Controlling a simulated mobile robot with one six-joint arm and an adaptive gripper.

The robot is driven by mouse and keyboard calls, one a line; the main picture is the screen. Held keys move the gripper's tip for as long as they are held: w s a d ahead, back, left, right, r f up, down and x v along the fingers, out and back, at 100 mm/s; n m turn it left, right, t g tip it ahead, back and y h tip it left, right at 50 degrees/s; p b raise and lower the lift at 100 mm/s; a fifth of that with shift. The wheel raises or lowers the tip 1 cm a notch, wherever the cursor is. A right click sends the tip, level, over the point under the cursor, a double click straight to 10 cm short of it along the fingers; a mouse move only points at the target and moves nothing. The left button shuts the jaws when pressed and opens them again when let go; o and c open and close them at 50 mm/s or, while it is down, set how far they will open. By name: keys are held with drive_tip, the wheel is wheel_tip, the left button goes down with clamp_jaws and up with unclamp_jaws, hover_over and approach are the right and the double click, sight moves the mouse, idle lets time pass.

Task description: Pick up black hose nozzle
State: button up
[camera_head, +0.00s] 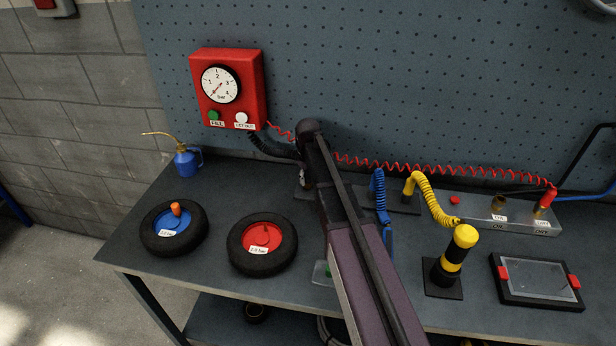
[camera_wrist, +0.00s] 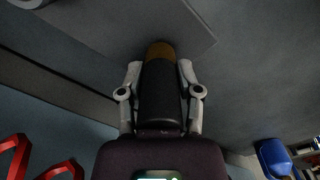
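The black hose nozzle (camera_wrist: 160,95) shows in the wrist view as a dark, thick body with a brass-brown tip (camera_wrist: 160,50). It lies between the two light grey fingers of my gripper (camera_wrist: 160,78), which sit close against its two sides. The gripper looks shut on it; the contact faces are not visible. In the head view my arm covers most of this spot. Only a bit of my gripper (camera_head: 304,178) shows left of the arm, near the end of the black coiled hose (camera_head: 272,147) from the red gauge box (camera_head: 228,88).
A blue wheel (camera_head: 173,228) and a red wheel (camera_head: 262,243) lie on the bench left of my arm. A blue oil can (camera_head: 185,162) stands behind. Right are blue (camera_head: 380,192) and yellow (camera_head: 432,197) coiled hoses, a yellow-black nozzle (camera_head: 457,255) and a framed panel (camera_head: 537,280).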

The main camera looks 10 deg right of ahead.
clamp_jaws()
drive_tip(key=shift+r, duration=0.2)
wheel_tip(320, 180, up, 4)
drive_tip(key=p, duration=0.4)
drive_tip(key=shift+f, duration=0.2)
drive_tip(key=s+d+r+p, duration=0.1)
drive_tip(key=s+d, duration=0.1)
drive_tip(key=s, duration=1.3)
drive_tip(key=shift+s+d, duration=0.3)
drive_tip(key=shift+s, duration=0.1)
drive_tip(key=shift+r, duration=0.1)
drive_tip(key=shift+r+p, duration=2.3)
drive_tip(key=shift+p, duration=0.1)
drive_tip(key=shift+f, duration=0.2)
